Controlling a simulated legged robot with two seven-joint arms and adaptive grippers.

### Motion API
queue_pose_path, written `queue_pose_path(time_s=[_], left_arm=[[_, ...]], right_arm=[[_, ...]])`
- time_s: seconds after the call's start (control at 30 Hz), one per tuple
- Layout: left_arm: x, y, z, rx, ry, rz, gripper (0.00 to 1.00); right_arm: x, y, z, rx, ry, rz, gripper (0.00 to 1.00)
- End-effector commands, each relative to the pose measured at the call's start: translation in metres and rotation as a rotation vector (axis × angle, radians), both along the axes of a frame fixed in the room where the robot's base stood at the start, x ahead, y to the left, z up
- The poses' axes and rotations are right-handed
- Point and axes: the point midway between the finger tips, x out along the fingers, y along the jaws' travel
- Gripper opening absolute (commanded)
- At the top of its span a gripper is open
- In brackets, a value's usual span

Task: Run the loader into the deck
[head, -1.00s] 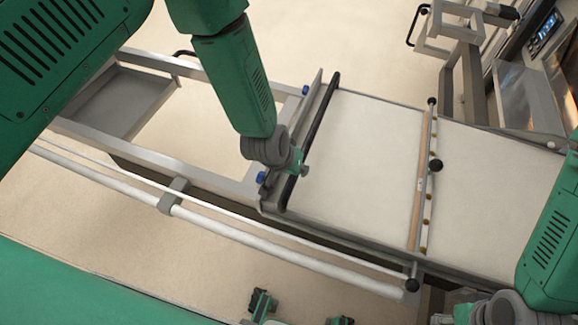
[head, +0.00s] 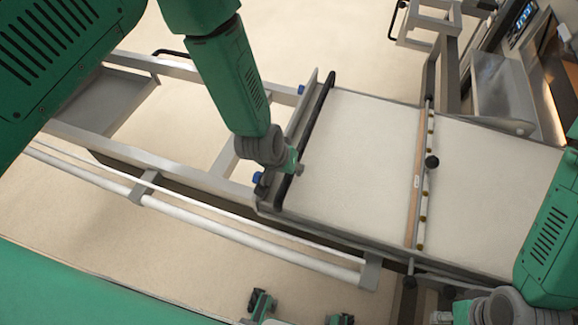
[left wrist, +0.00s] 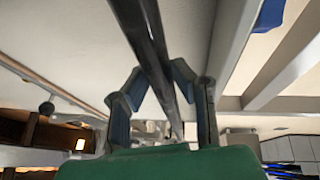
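The loader (head: 352,150) is a flat pale belt in a grey frame, with a black bar (head: 312,130) across its left end. A wooden strip (head: 416,185) and a rail with brass studs cross it. My left gripper (head: 295,168) is at the black bar. In the left wrist view its two fingers (left wrist: 158,88) close in from both sides on the dark bar (left wrist: 150,35). My right gripper (head: 445,317) is low at the right, by the loader's near edge; its fingers are too hidden to judge. The deck oven (head: 550,75) stands at the upper right, with an orange glow at its side.
A grey stand frame (head: 130,160) with a sunken shelf (head: 98,105) lies left of the belt. A white rail (head: 240,238) runs along its near side. A grey rack (head: 430,20) stands beside the oven. Beige floor is clear behind the loader.

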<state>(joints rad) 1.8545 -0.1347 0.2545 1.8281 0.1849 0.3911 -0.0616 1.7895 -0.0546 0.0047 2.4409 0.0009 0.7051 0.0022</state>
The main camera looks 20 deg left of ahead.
Motion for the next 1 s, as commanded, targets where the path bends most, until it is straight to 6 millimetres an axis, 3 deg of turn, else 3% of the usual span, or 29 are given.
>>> queue_pose_path(time_s=[0.03, 0.1, 0.63, 0.77, 1.0], left_arm=[[0.006, -0.008, 0.006, -0.012, -0.019, -0.011, 0.24], [0.006, -0.007, 0.006, -0.014, -0.019, -0.011, 0.41], [0.001, -0.001, 0.007, -0.011, -0.005, -0.009, 0.41], [-0.006, 0.003, 0.025, -0.011, -0.005, -0.009, 0.41], [-0.024, 0.014, 0.072, -0.013, -0.007, -0.009, 0.41]], right_arm=[[0.000, 0.000, 0.001, 0.000, 0.000, -0.001, 0.40], [0.000, 0.000, 0.001, 0.000, 0.000, 0.000, 0.40], [-0.003, 0.000, 0.001, 0.000, -0.002, 0.000, 0.40], [-0.003, 0.000, 0.001, 0.000, -0.003, 0.000, 0.40], [-0.002, 0.000, 0.001, 0.000, -0.003, 0.000, 0.40]])
